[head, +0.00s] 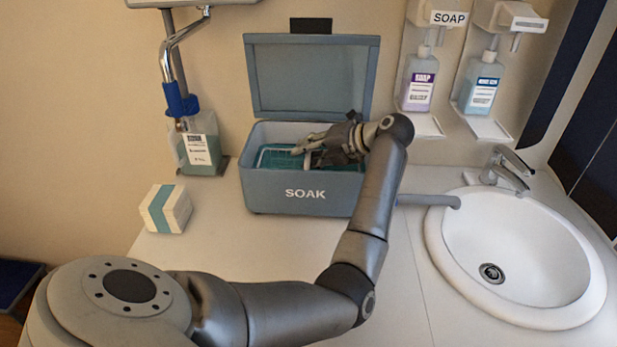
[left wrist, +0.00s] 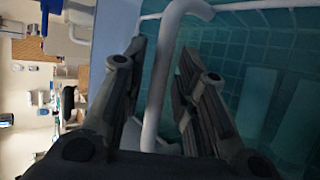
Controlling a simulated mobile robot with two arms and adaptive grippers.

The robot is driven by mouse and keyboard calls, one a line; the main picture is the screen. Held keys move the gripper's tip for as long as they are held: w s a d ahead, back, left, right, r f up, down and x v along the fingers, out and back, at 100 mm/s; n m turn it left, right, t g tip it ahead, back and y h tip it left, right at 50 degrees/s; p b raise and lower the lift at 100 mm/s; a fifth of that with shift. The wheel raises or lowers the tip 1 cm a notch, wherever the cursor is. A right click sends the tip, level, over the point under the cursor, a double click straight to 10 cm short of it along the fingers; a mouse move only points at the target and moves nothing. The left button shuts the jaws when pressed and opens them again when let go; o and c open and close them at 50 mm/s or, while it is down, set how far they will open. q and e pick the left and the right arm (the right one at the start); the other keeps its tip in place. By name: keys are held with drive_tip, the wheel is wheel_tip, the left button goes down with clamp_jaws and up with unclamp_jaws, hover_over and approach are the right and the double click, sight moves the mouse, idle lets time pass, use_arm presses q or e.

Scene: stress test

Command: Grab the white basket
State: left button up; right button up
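The white basket sits in teal liquid inside the blue-grey box marked SOAK (head: 262,192), whose lid stands open. In the left wrist view its white handle bar (left wrist: 160,75) runs up between my fingers, with a white rim at the top. My left gripper (head: 312,147) reaches into the box from the right and covers part of the basket in the head view. In the left wrist view the left gripper (left wrist: 163,85) is open, its fingers on either side of the bar with small gaps. My right gripper is not in view.
A white sink (head: 520,245) with a tap (head: 508,170) is on the right. Two soap dispensers (head: 420,80) (head: 482,85) hang on the wall. A white and teal carton (head: 167,209) and a bottle (head: 203,145) stand left of the box. The counter before the box is partly clear.

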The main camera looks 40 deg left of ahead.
use_arm(q)
clamp_jaws()
drive_tip(key=shift+r, duration=0.1)
